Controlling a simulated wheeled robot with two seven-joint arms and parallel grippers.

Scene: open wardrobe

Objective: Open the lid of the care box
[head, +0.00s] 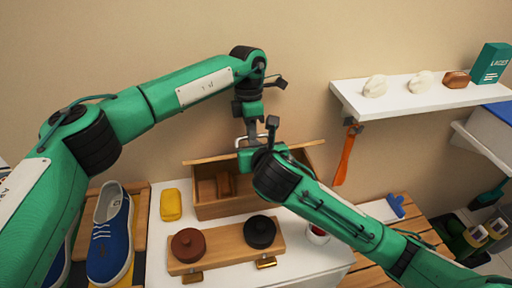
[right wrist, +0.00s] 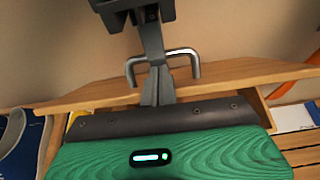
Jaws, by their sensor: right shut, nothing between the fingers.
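The care box (head: 210,208) is a wooden box on the white surface by the wall. Its lid (head: 205,158) is raised, seen nearly edge-on, and part of the box's inside shows beneath it, with a brown wooden piece (head: 226,184) there. A metal handle (right wrist: 195,65) is on the lid, partly hidden by fingers. My left gripper (head: 250,132) points down at the handle; whether its fingers grip it is unclear. My right gripper (right wrist: 157,88) is shut and empty, its fingertips just below the handle, in front of the lid. My right arm hides the box's right part.
A wooden board (head: 220,252) with two round-topped items stands in front of the box. A yellow block (head: 171,205) and blue shoes (head: 110,240) are to the left. A white shelf (head: 425,95) with small items and a hanging orange shoehorn-like strip (head: 345,158) are at right.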

